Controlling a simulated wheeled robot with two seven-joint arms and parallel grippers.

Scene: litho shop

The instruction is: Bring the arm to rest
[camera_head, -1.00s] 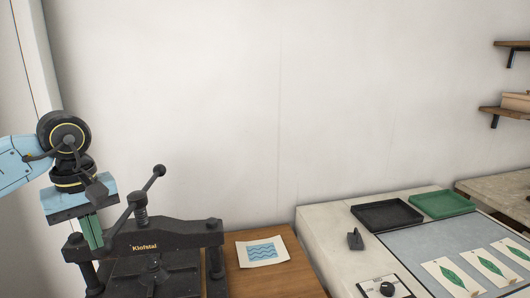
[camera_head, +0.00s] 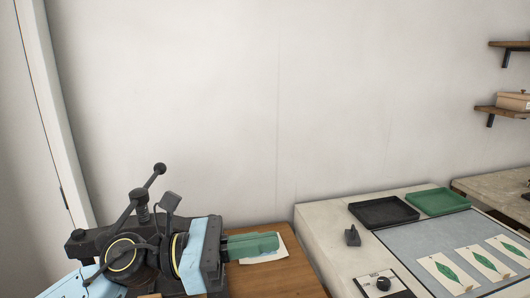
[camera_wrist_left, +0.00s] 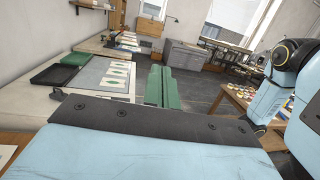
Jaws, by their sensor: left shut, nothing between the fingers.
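My left gripper (camera_head: 252,246) has green fingers held together with nothing between them. In the head view it points right, level, in front of the black press (camera_head: 80,240) and over the wooden table (camera_head: 285,275). In the left wrist view the shut fingers (camera_wrist_left: 161,88) point ahead over open floor. My right gripper is in neither view; a blue arm link of mine shows at the right of the wrist view.
A pale bench (camera_head: 325,235) at the right holds a black tray (camera_head: 384,212), a green tray (camera_head: 438,201), a small dark block (camera_head: 352,236) and several leaf prints (camera_head: 448,273). The grey floor (camera_wrist_left: 200,90) ahead is clear.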

